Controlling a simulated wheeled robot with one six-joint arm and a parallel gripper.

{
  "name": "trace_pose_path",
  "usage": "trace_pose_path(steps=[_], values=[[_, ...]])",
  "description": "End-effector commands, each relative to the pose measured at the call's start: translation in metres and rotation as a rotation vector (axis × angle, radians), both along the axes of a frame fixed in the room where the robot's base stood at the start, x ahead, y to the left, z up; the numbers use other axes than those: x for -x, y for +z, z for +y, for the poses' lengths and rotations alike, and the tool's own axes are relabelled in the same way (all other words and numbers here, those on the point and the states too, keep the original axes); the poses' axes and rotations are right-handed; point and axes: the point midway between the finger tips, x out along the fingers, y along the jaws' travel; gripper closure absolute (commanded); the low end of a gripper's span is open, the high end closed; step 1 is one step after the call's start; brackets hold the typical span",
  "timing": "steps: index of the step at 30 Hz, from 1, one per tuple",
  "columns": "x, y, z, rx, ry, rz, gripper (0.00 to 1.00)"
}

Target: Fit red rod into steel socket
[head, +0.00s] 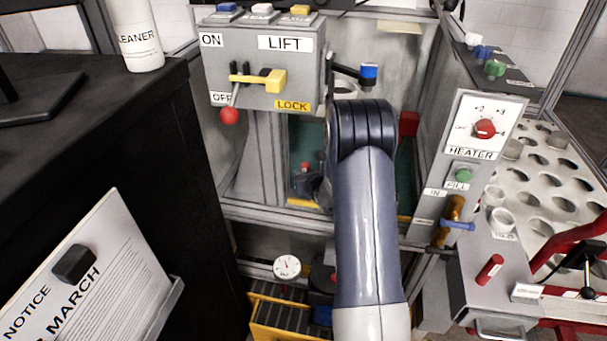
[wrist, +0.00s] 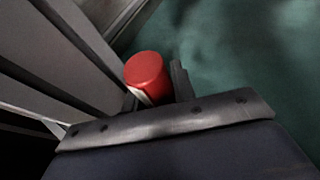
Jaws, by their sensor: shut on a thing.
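My gripper (wrist: 157,88) is shut on a red rod (wrist: 145,68) with a pale label in the wrist view. The rod's round red end shows between the two fingers. In the head view, my gripper (head: 307,185) is low inside the frame, with a small red end of the rod (head: 305,167) at it; my arm covers much of that area. Another red rod (head: 489,270) with a white label lies on the grey bench at right. I cannot pick out the steel socket with certainty.
A grey LIFT box (head: 262,75) with a red-knobbed lever is above my gripper. A HEATER panel (head: 480,125) stands right of my arm. In the wrist view, grey metal bars (wrist: 72,50) run close left of the rod, and a green surface (wrist: 235,60) lies open at right.

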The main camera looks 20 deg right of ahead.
Motion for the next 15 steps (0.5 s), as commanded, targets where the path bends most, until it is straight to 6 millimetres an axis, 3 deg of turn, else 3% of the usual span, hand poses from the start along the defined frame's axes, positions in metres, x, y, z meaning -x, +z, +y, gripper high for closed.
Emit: trace_pose_path(steps=[5,6,8,15], values=[[-0.0001,-0.0039,0.0,0.0,0.0,-0.001,1.0],[0.0002,-0.0031,0.0,0.0,0.0,0.0,0.73],[0.0002,-0.0028,0.0001,0.0,0.0,0.001,0.68],[0.0002,-0.0026,0.0001,0.0,0.0,0.001,0.66]])
